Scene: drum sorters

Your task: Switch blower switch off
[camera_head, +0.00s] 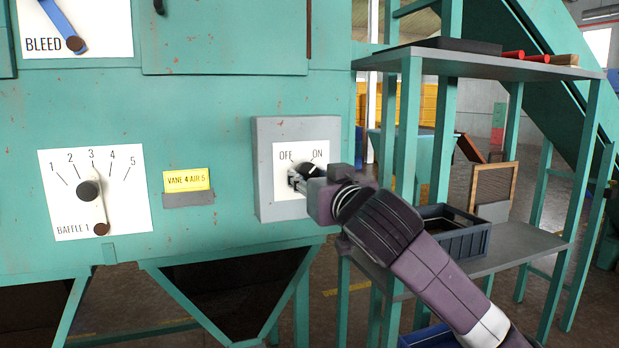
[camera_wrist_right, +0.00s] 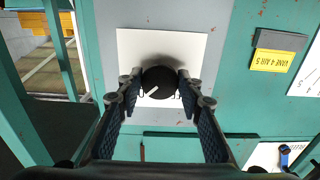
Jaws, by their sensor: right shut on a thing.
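The blower switch is a round black knob (camera_head: 306,168) on a white plate (camera_head: 287,186) marked OFF and ON, fixed to a grey box on the green machine. In the right wrist view, which is upside down, the knob (camera_wrist_right: 159,83) has a white pointer line to the lower left, which matches the ON side. My right gripper (camera_head: 300,180) faces the plate and is shut on the knob, one finger on each side, as the wrist view (camera_wrist_right: 160,86) shows. Its wrist hides part of the plate's lower right. My left gripper is not in view.
A baffle dial (camera_head: 88,189) and a yellow label (camera_head: 187,180) are on the panel to the left. A bleed lever (camera_head: 62,25) is at the upper left. A green shelf rack with a dark blue crate (camera_head: 455,238) stands at the right, close to my right arm.

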